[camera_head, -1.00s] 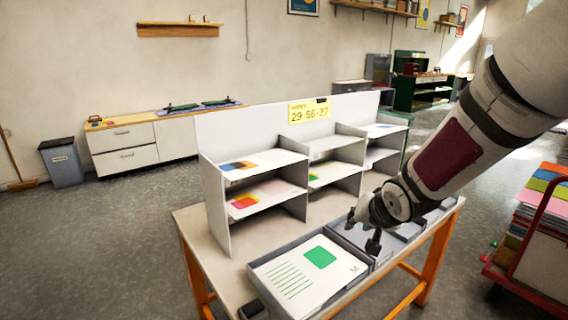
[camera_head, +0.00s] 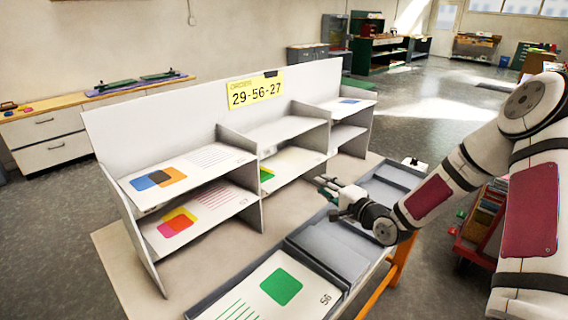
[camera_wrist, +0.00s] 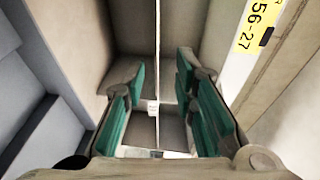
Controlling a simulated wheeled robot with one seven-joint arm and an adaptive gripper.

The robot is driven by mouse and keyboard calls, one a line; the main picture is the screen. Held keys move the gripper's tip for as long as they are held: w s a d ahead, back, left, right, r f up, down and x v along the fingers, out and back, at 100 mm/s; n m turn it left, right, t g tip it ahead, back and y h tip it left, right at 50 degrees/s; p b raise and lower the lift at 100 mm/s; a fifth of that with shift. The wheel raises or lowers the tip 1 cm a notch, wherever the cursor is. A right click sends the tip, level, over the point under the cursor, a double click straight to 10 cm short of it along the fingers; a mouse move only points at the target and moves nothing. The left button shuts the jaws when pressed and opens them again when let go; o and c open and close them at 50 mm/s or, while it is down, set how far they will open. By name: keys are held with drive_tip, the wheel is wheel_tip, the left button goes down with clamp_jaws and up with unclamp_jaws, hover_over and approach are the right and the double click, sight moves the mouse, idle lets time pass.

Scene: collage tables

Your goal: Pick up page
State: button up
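A page with a green square marked 56 (camera_head: 310,284) lies in the front tray (camera_head: 229,290). Another page with blue and orange squares (camera_head: 190,172) lies on the upper left shelf, and one with pink and yellow squares (camera_head: 215,200) lies below it. A page with a green mark (camera_head: 291,163) lies in the lower middle compartment, partly hidden. A page with a blue mark (camera_head: 350,101) lies on the upper right shelf. My gripper (camera_head: 325,187) is in front of the middle compartments. The wrist view shows its green-padded fingers (camera_wrist: 160,108) apart with nothing held between them.
The shelf unit's back panel (camera_head: 120,125) carries a yellow sign reading 29-56-27 (camera_head: 255,91). Grey trays (camera_head: 330,250) line the table's front edge, below my arm. Bare tabletop (camera_head: 272,224) shows between shelves and trays. A red cart (camera_head: 472,240) stands at the right.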

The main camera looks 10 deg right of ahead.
sight(301, 173)
drive_tip(key=x, duration=1.2)
drive_tip(key=shift+f, duration=0.15)
clamp_jaws()
